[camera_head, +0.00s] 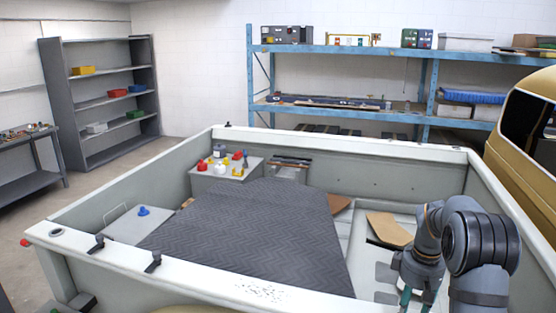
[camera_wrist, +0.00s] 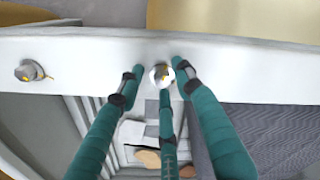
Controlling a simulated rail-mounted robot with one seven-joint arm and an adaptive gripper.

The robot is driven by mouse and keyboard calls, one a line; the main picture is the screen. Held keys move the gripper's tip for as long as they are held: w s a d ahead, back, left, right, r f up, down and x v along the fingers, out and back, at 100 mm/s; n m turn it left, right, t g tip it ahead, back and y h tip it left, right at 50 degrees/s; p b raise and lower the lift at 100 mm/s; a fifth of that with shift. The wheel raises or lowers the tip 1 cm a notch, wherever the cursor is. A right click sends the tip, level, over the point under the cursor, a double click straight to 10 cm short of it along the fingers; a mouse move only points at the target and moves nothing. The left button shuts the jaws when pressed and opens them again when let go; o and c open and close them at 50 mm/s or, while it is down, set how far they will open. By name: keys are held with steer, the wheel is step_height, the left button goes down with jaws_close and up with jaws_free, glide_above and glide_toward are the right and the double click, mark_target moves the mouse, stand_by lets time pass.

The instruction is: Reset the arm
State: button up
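My gripper (camera_wrist: 155,72) has three teal fingers with dark joints. In the wrist view they reach toward a white rim, with their tips spread apart, so it looks open. A small shiny round piece (camera_wrist: 162,76) shows between the tips, partly behind the middle finger; I see no finger closed on it. In the head view my gripper (camera_head: 418,300) is low at the right, at the end of my bent arm, with its fingertips cut off by the frame's bottom edge.
The large white shell (camera_head: 120,262) surrounds a dark patterned mat (camera_head: 255,235). A grey box (camera_head: 225,182) inside carries small coloured items. A silver knob (camera_wrist: 29,70) sits on the rim. A yellow vehicle-like shell (camera_head: 530,170) stands close at the right.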

steer(key=shift+r, duration=0.15)
step_height(320, 180, up, 12)
steer(key=f, duration=0.1)
step_height(320, 180, down, 11)
steer(key=shift+s+f, duration=0.1)
steer(key=shift+f+m+b, duration=0.2)
steer(key=shift+m+b, duration=0.15)
steer(key=shift+m, duration=0.85)
steer(key=m+b, duration=0.1)
steer(key=m, duration=0.3)
steer(key=shift+a+b, duration=0.15)
steer(key=shift+b, duration=0.25)
steer(key=m+b, duration=0.1)
steer(key=m, duration=0.3)
steer(key=m+b, duration=0.1)
steer(key=m, duration=0.4)
steer(key=shift+a+r, duration=0.1)
steer(key=m, duration=0.3)
steer(key=m+b, duration=0.1)
steer(key=m, duration=0.1)
steer(key=shift+w+a+r, duration=0.1)
steer(key=shift+w, duration=0.15)
